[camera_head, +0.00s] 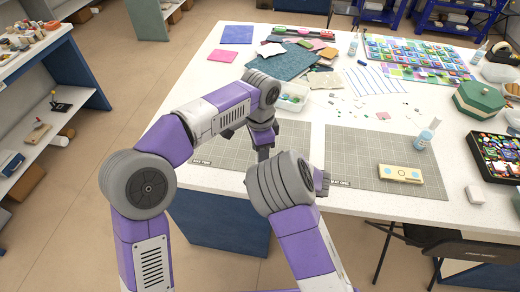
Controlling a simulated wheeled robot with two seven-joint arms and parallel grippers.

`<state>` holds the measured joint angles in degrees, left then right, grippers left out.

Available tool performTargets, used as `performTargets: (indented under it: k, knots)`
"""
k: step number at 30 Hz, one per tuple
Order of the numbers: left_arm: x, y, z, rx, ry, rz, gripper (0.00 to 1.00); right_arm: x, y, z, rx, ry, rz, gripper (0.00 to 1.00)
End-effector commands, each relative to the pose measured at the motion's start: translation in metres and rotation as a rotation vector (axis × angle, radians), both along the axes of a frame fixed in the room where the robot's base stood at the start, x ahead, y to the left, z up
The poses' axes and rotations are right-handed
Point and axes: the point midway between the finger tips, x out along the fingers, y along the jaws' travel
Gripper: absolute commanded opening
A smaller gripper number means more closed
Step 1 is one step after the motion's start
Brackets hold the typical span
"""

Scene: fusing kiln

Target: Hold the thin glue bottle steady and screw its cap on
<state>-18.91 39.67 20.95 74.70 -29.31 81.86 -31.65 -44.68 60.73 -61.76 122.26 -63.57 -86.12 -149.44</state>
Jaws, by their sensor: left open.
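A small pale-blue bottle (425,136) with a narrow white top stands upright on the right grid mat; at this size I cannot tell whether that top is a cap or a bare nozzle. A cream block (401,174) with round marks lies on the mat in front of it. My left gripper (262,152) points down over the left mat, open and empty, well left of the bottle. My right arm reaches up from the bottom; only a grey part of its gripper end (322,181) shows past the wrist, and its fingers are hidden. I see no loose cap clearly.
The white table (462,228) carries two grid mats (345,180). A clear tub (292,97) sits behind my left gripper. A small white block (475,194), a black tray of glass pieces (493,160) and a green box (478,101) stand at right. A chair (440,240) is at the front edge.

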Motion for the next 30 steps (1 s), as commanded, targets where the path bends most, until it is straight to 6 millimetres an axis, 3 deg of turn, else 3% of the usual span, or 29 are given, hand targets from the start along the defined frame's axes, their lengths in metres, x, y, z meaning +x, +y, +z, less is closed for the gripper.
performTargets:
  k: [5,18,30]
  knots:
    - [0.0,-0.001,0.004,0.0,0.0,0.08,0.39,0.0,0.0,0.0,0.001,0.0,0.0,0.0]
    - [0.0,-0.001,0.03,0.001,0.002,0.613,0.39,0.0,0.0,0.0,0.001,0.0,0.0,0.0]
    - [0.0,0.0,0.035,0.0,0.001,0.706,0.39,0.0,0.0,0.0,0.001,0.0,0.0,0.0]
